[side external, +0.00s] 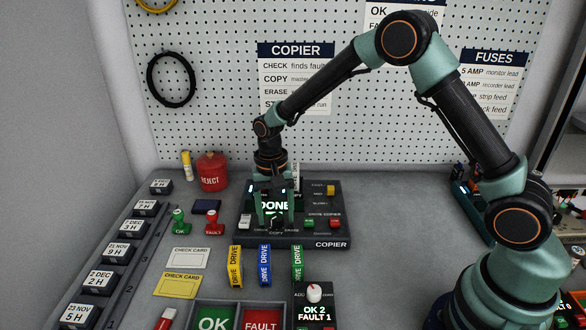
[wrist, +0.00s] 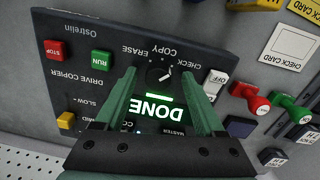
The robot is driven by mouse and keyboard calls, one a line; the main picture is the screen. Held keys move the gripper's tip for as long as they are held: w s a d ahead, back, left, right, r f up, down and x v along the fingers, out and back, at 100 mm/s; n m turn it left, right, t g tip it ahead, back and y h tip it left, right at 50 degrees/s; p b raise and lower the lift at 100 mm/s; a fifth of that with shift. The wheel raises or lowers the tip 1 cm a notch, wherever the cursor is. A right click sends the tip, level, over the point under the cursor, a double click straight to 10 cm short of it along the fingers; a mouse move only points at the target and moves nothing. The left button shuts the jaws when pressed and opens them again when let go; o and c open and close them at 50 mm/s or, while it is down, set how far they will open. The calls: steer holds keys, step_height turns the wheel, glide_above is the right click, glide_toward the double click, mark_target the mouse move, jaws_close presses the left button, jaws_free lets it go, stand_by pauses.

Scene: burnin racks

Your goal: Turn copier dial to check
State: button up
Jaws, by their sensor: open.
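The copier (side external: 290,243) is a dark panel on the bench, with a lit screen reading DONE (wrist: 152,110). Its dial (wrist: 160,73) is a small dark knob with a pale pointer mark, with CHECK, COPY and ERASE printed around it. I cannot tell for sure which word the pointer faces. My gripper (side external: 275,221) points down over the copier, and its fingers partly hide the dial there. In the wrist view my gripper (wrist: 158,73) is open, with the dial showing between its fingertips. I cannot tell whether the fingers touch it.
The copier also carries a red STOP button (wrist: 53,49), a green RUN button (wrist: 102,58) and an OFF switch (wrist: 215,82). Red (side external: 213,224) and green (side external: 179,222) stamps stand left of it. Yellow (side external: 235,266) and blue (side external: 265,266) drives stand in front.

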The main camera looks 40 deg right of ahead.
mark_target(274, 216)
steer(key=shift+r, duration=0.1)
step_height(274, 216, up, 12)
steer(key=shift+w, duration=0.25)
stand_by(0.4)
steer(key=s+d+r+n+t, duration=0.3)
steer(key=s+r, duration=0.1)
steer(key=s, duration=0.4)
steer(key=s+d+r+n+t, duration=0.3)
steer(key=s+r+n, duration=0.1)
steer(key=s, duration=0.5)
